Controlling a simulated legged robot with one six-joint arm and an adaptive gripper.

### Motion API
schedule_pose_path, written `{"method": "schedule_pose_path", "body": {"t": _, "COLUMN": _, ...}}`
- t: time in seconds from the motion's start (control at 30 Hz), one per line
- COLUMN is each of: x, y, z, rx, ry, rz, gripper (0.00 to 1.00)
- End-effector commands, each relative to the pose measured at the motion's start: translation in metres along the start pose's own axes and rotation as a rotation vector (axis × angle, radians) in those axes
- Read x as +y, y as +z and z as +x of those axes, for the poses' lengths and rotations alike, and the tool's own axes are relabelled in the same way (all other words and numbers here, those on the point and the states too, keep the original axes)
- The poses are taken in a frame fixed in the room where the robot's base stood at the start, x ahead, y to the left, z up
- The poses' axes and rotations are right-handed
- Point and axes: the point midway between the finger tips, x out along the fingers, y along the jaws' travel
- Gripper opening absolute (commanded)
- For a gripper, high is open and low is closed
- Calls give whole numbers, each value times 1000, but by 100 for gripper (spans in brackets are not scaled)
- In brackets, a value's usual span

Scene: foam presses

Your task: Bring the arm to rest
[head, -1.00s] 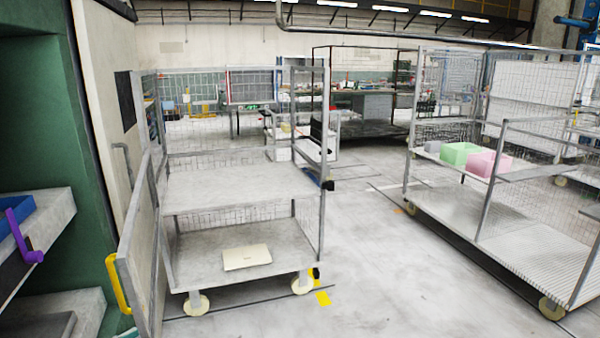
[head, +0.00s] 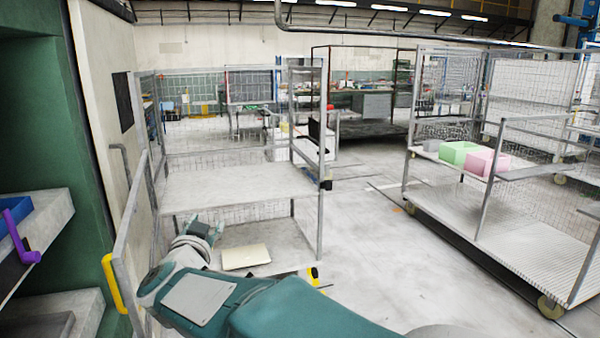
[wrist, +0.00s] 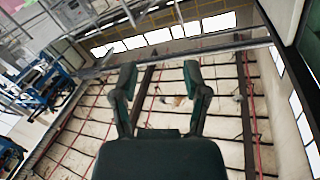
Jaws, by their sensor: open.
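My arm, green and white, reaches into the head view from the bottom, in front of the left trolley. My gripper (wrist: 159,90) shows in the wrist view with its two dark green fingers apart and nothing between them. In the head view the arm's far end (head: 205,229) is small and partly turned away, just in front of the trolley's shelves. The wrist view looks up past the fingers at the ceiling and bright windows.
The left mesh trolley (head: 235,187) has a cream flat box (head: 246,257) on its lower deck. A purple handle (head: 20,237) is at far left. The floor between the trolleys is clear.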

Motion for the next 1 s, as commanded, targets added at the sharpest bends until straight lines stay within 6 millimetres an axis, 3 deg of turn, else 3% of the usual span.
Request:
{"method": "schedule_pose_path", "body": {"t": 0.03, "x": 14, "y": -17, "z": 1, "rx": -15, "ry": -43, "rz": 4, "gripper": 59}}
{"method": "schedule_pose_path", "body": {"t": 0.13, "x": 36, "y": -38, "z": -5, "rx": -73, "ry": -138, "rz": -5, "gripper": 59}}
{"method": "schedule_pose_path", "body": {"t": 0.37, "x": 105, "y": -56, "z": -48, "rx": -273, "ry": -258, "rz": -78, "gripper": 59}}
{"method": "schedule_pose_path", "body": {"t": 0.57, "x": 181, "y": -41, "z": -111, "rx": -512, "ry": -231, "rz": -171, "gripper": 59}}
{"method": "schedule_pose_path", "body": {"t": 0.8, "x": 286, "y": -3, "z": -211, "rx": -831, "ry": -16, "rz": -254, "gripper": 59}}
{"method": "schedule_pose_path", "body": {"t": 0.9, "x": 320, "y": 10, "z": -248, "rx": -935, "ry": 93, "rz": -267, "gripper": 59}}
{"method": "schedule_pose_path", "body": {"t": 1.0, "x": 341, "y": 18, "z": -273, "rx": -1001, "ry": 171, "rz": -271, "gripper": 59}}
